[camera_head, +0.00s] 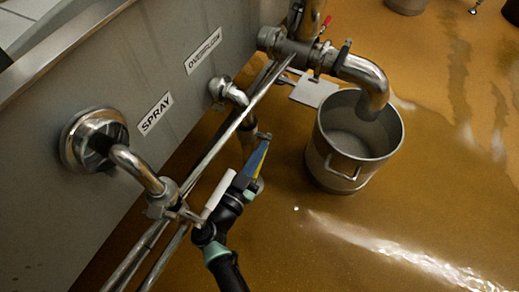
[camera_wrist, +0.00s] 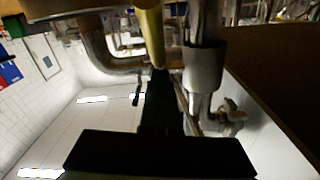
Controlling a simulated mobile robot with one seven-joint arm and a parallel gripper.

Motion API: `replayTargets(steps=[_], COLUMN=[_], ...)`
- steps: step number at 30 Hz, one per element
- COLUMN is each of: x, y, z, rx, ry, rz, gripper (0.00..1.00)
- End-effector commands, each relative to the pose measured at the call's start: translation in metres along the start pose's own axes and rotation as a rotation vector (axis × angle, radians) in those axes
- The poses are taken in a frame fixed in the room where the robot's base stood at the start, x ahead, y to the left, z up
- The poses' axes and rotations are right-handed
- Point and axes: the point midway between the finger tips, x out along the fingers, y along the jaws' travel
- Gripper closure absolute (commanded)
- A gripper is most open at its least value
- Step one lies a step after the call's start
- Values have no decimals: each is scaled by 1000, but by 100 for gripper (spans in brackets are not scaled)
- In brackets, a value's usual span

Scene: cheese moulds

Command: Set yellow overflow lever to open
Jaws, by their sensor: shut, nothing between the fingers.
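The yellow overflow lever (camera_head: 259,163) shows in the head view as a narrow yellow strip beside the overflow pipe, largely covered by my gripper. In the wrist view the yellow lever (camera_wrist: 150,34) hangs large at the top centre, just beyond my fingertips. My gripper (camera_head: 264,138) is shut and empty, right up against or very near the lever; I cannot tell whether they touch. In the wrist view its dark fingers (camera_wrist: 159,76) point up at the lever's end. The overflow pipe (camera_head: 237,96) leaves the tank wall under the OVERFLOW label (camera_head: 203,51). The lever's pivot is hidden.
A spray pipe (camera_head: 137,168) with a white handle (camera_head: 218,194) stands close left of my gripper. Long rails (camera_head: 215,150) run along the tank wall (camera_head: 90,60). A steel bucket (camera_head: 340,165) stands right under a bent outlet pipe (camera_head: 365,75). Wet brown floor lies open at the lower right.

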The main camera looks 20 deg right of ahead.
Motion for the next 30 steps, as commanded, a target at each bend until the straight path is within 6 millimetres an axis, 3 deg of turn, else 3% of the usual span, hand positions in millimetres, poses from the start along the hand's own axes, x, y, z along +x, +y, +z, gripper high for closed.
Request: replayTargets(steps=[13,21,30], x=[0,0,0], y=[0,0,0], z=[0,0,0], rx=[0,0,0], ry=[0,0,0], rz=[0,0,0], gripper=[99,50,48])
